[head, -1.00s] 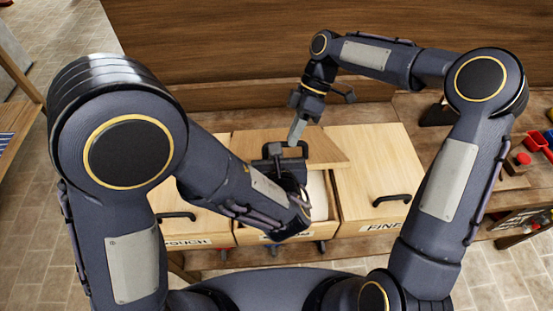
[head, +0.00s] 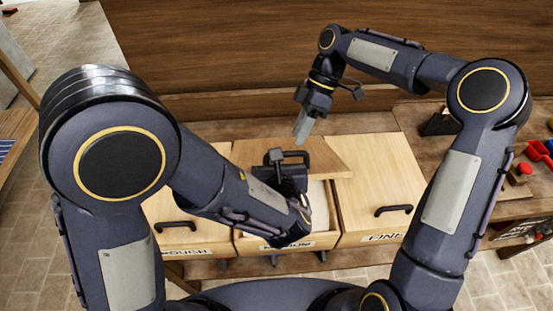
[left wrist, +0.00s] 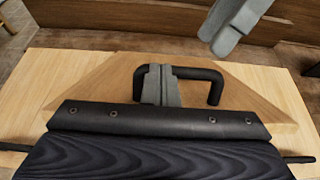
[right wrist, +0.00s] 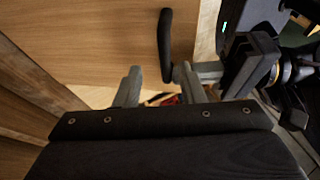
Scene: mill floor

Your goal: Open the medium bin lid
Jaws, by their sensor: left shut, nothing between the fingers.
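The medium bin (head: 316,242) stands in the middle of three wooden bins. Its lid (head: 327,157) is tilted up, and the bin front and pale contents show below it. The black lid handle (head: 303,155) also shows in the left wrist view (left wrist: 212,88). My left gripper (head: 276,157) is shut and empty; its fingertips (left wrist: 157,72) overlap the left part of the handle in view, and contact is unclear. My right gripper (head: 302,127) is behind the lid's upper edge. Its fingers are apart in the right wrist view (right wrist: 160,75), with the handle beyond them.
The rough bin (head: 175,215) is at the left and the fine bin (head: 375,180) at the right, both lids closed. A wooden wall (head: 250,50) rises behind. Red and blue items (head: 540,150) lie on the bench at the far right.

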